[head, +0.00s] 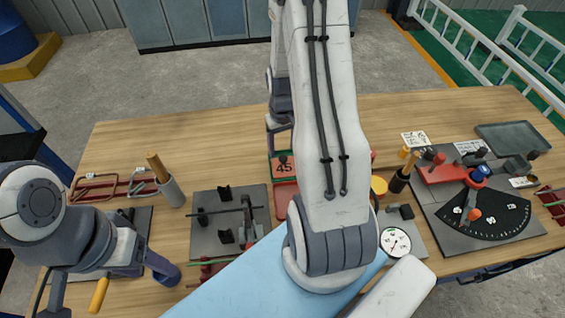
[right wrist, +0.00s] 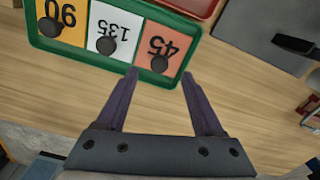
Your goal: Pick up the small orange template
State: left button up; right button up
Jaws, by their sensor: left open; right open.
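The small orange template (right wrist: 165,46), marked 45 with a dark round knob, lies in the end slot of a green tray (right wrist: 152,80). It also shows in the head view (head: 284,169), partly covered by my right arm. Beside it in the tray are a white template (right wrist: 113,32) marked 135 and a yellow one (right wrist: 62,15) marked 90, both with knobs. My right gripper (right wrist: 160,73) is open and empty, its fingertips at the tray's edge just short of the orange template in the right wrist view. My left gripper (head: 146,266) is open and empty at the table's front left.
A dark plate with a bending jig (head: 228,240) stands left of centre. A protractor bender (head: 485,220) is at the right, near a dial gauge (head: 395,242).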

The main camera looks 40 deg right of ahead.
aim_at(283, 157)
jog(key=shift+s+f+p, duration=0.1)
jog(key=shift+f+p, duration=0.25)
jog(key=shift+f, duration=1.55)
grip_shut()
jog(key=shift+r, duration=0.1)
